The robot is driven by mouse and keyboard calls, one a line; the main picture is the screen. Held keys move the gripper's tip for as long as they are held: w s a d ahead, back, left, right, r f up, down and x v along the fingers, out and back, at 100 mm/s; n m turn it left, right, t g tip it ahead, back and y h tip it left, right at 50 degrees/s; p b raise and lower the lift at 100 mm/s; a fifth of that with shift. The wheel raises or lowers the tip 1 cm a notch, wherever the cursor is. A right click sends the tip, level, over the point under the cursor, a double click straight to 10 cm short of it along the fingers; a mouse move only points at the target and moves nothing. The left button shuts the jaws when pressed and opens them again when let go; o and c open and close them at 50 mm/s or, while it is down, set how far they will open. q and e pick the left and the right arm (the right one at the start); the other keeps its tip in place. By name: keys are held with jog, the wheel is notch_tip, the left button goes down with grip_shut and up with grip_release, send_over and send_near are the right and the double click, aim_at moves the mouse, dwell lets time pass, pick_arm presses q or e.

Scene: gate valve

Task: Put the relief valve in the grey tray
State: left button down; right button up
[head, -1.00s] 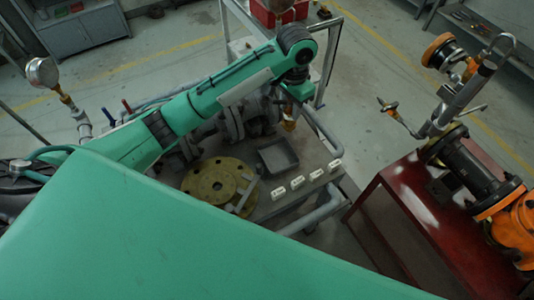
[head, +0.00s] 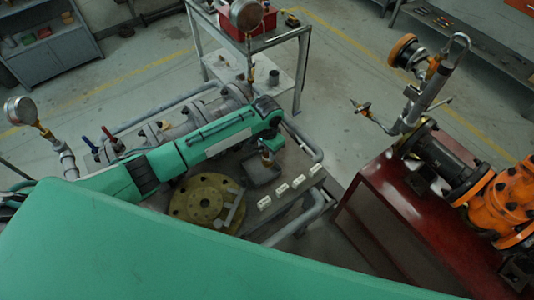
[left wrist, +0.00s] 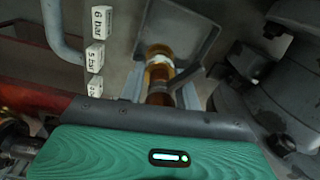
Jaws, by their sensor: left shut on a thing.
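The relief valve (head: 266,160), a small brass piece, hangs below my left gripper (head: 268,152) in the head view. In the left wrist view the valve (left wrist: 159,66) is a brass cylinder with a pale band, held by my left gripper (left wrist: 160,92). The grey tray (head: 262,179) is a shallow square tray on the bench, under and around the valve in the head view. In the left wrist view the tray (left wrist: 190,22) shows behind the valve. I cannot tell whether the valve touches the tray floor. My right gripper is not in view.
Several white pressure labels (head: 281,188) stand in a row right of the tray; one reads "6 bar" (left wrist: 102,20). A yellow-brown flange (head: 190,205) lies to the tray's left. Grey pipework (head: 300,140) runs along the bench edge. A red cabinet (head: 385,215) stands at right.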

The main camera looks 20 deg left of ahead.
aim_at(267, 156)
pick_arm(q)
notch_tip(267, 156, down, 2)
jog(key=shift+f, duration=0.55)
jog(key=shift+f, duration=0.1)
jog(key=c, duration=1)
grip_release()
jog(key=shift+r, duration=0.55)
notch_tip(267, 156, up, 10)
jog(key=shift+r+b, duration=0.2)
jog(key=shift+b, duration=0.85)
jog(key=shift+r, duration=0.35)
